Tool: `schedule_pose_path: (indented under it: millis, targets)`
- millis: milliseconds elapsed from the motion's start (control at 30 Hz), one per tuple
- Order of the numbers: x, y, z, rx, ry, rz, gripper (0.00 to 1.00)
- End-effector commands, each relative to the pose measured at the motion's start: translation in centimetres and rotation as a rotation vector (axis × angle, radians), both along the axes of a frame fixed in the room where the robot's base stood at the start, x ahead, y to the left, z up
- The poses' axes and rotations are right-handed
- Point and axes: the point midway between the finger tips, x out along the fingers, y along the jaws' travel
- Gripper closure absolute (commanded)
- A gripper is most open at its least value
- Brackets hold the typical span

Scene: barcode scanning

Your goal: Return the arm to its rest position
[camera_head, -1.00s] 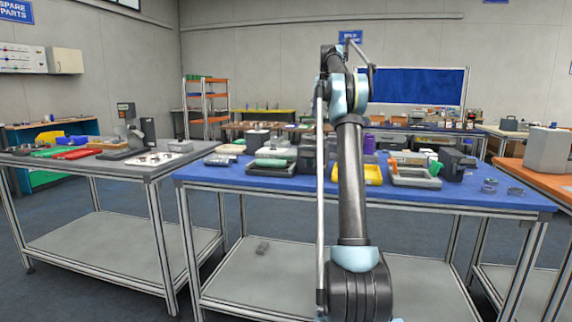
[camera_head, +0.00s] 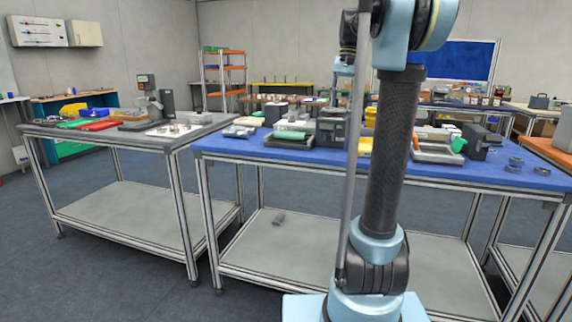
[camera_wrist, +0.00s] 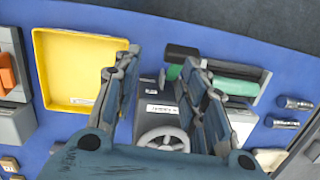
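My arm rises in front of the head camera, and its wrist end hangs over the blue table (camera_head: 225,145). My gripper (camera_wrist: 160,62) shows in the wrist view with its two fingers spread apart and nothing clearly held. A dark grey device with white labels (camera_wrist: 162,109) and a round spoked part shows below and between the fingers. I cannot tell the exact height gap. In the head view the gripper's fingertips are hard to make out against the dark items behind them.
A yellow tray (camera_wrist: 75,101) and a green-topped item (camera_wrist: 236,86) lie beside the device. A grey table (camera_head: 60,135) with tools stands at the left. An orange-topped table (camera_head: 560,148) is at the right edge. Floor is open at the lower left.

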Motion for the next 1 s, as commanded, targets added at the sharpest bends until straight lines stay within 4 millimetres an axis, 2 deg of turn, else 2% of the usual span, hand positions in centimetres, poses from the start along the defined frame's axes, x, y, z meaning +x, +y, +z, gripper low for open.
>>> schedule_pose_path:
  millis: [33, 267, 467, 767, 1000]
  targets:
    - [-1.6, 0.2, -0.8, -0.004, -0.010, 0.013, 0.61]
    - [-7.5, 0.6, -4.9, -0.024, -0.066, 0.074, 0.61]
    - [-12.7, 0.9, -9.2, -0.042, -0.113, 0.129, 0.61]
    - [-20.2, 1.1, -17.0, -0.071, -0.181, 0.212, 0.61]
    - [-25.7, 1.0, -24.2, -0.098, -0.236, 0.280, 0.61]
